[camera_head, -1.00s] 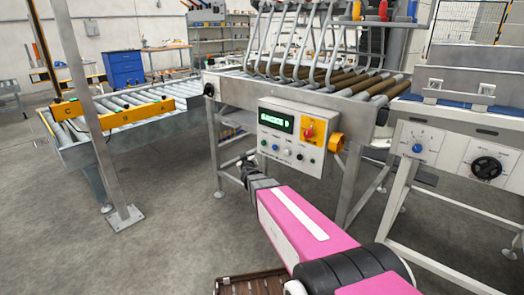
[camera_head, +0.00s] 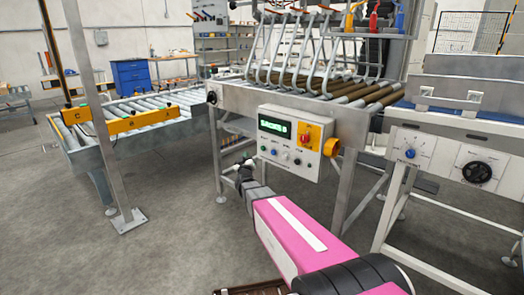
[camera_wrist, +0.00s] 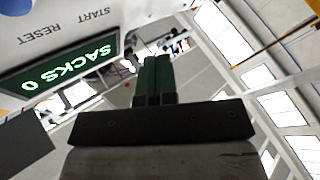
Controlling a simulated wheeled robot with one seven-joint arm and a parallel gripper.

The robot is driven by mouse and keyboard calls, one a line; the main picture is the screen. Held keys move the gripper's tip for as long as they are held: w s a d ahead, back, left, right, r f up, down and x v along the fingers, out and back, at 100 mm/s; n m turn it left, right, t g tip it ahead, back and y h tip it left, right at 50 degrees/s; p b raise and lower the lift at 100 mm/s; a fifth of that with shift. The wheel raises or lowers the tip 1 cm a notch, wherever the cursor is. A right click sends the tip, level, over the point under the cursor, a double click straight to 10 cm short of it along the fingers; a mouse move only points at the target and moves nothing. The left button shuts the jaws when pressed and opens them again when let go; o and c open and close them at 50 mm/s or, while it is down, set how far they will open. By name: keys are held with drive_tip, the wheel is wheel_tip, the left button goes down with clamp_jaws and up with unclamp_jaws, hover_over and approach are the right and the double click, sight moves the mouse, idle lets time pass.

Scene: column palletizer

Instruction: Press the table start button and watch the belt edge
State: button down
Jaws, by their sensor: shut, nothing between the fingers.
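The control box (camera_head: 290,170) hangs on the front of the roller table. Its green-lit display (camera_head: 274,127) reads SACKS 0, also seen large and upside down in the wrist view (camera_wrist: 62,66). A row of small buttons (camera_head: 285,155) sits under the display; their labels are too small to read from the head. In the wrist view the printed words START (camera_wrist: 93,14) and RESET (camera_wrist: 41,33) show on the panel face. My gripper (camera_head: 238,164) is just left of the box's lower left corner, apart from the buttons. Its green fingers (camera_wrist: 155,75) are together and empty.
A red knob on a yellow plate (camera_head: 306,138) is on the box's right part. The roller table (camera_head: 235,97) carries bent metal bars above. A second roller conveyor (camera_head: 170,132) stands left, behind a steel post (camera_head: 101,140). A machine with dials (camera_head: 450,152) is at right.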

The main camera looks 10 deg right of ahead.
drive_tip(key=w+d, duration=0.4)
drive_tip(key=d, duration=0.2)
drive_tip(key=shift+w+d, duration=0.25)
drive_tip(key=shift+w, duration=0.15)
drive_tip(key=shift+d, duration=0.1)
idle(1.8)
drive_tip(key=shift+w+d, duration=0.25)
drive_tip(key=shift+d, duration=0.05)
drive_tip(key=shift+w+d, duration=0.3)
drive_tip(key=shift+d, duration=0.1)
idle(1.0)
drive_tip(key=shift+a, duration=0.1)
drive_tip(key=shift+s+a, duration=0.55)
drive_tip(key=shift+a, duration=0.1)
idle(0.3)
drive_tip(key=s+a, duration=0.1)
drive_tip(key=a, duration=0.1)
drive_tip(key=s+a, duration=0.2)
idle(0.5)
